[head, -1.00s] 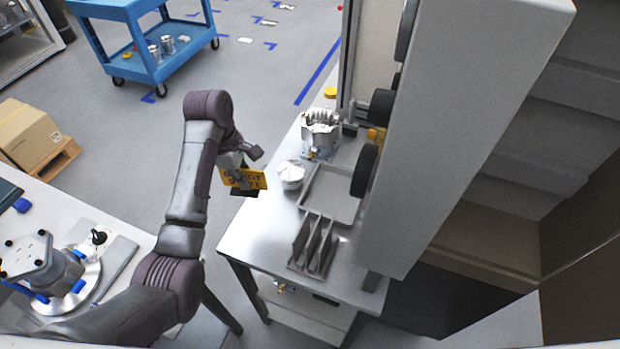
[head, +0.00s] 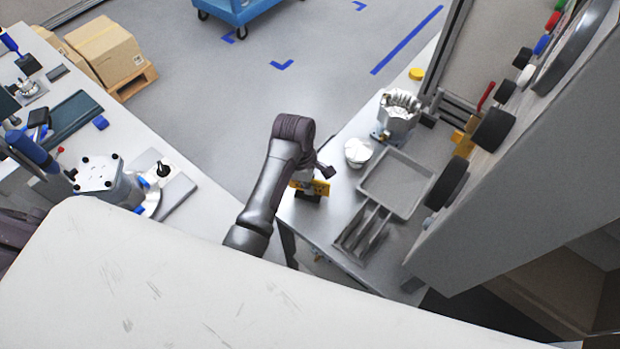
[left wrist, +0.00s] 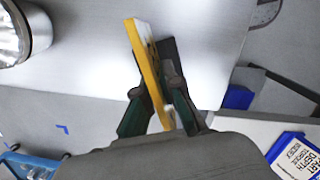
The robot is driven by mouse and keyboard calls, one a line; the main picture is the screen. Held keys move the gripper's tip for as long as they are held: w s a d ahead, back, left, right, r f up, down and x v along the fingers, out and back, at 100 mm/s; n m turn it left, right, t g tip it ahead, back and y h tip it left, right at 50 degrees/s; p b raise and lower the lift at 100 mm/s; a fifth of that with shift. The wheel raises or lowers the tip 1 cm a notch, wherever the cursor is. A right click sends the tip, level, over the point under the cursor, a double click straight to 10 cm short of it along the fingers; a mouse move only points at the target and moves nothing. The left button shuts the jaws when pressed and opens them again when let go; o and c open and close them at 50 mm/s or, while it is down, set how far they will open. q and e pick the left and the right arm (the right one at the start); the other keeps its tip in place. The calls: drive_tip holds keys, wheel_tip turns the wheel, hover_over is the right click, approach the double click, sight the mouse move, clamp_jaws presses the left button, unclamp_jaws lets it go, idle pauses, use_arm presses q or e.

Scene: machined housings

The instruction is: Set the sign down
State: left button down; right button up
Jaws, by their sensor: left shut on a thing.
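The yellow sign (head: 321,187) is in my left gripper (head: 312,182), over the left edge of the grey metal bench (head: 335,215) in the head view. In the left wrist view, the sign (left wrist: 146,62) stands edge-on between the dark fingers of the left gripper (left wrist: 157,88), which are shut on it. A pale bench surface shows behind it. I cannot tell whether the sign touches the bench. My right gripper is not in view.
On the bench are a white round part (head: 358,152), a machined housing (head: 398,115), a grey tray (head: 398,182) and a slotted rack (head: 362,235). A tall panel with black wheels (head: 495,130) rises on the right. Another worktable (head: 190,205) stands left.

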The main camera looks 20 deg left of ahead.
use_arm(q)
drive_tip(key=shift+s+f, duration=0.2)
drive_tip(key=shift+f, duration=0.35)
drive_tip(key=shift+w+f, duration=0.2)
drive_tip(key=shift+w, duration=0.15)
drive_tip(key=shift+w+a+f, duration=0.2)
drive_tip(key=shift+w, duration=0.1)
drive_tip(key=c, duration=1.8)
unclamp_jaws()
drive_tip(key=shift+s+d, duration=0.15)
drive_tip(key=shift+s, duration=0.2)
drive_tip(key=shift+o, duration=1.3)
drive_tip(key=shift+s, duration=0.1)
drive_tip(key=shift+o, duration=1.1)
drive_tip(key=shift+w, duration=0.2)
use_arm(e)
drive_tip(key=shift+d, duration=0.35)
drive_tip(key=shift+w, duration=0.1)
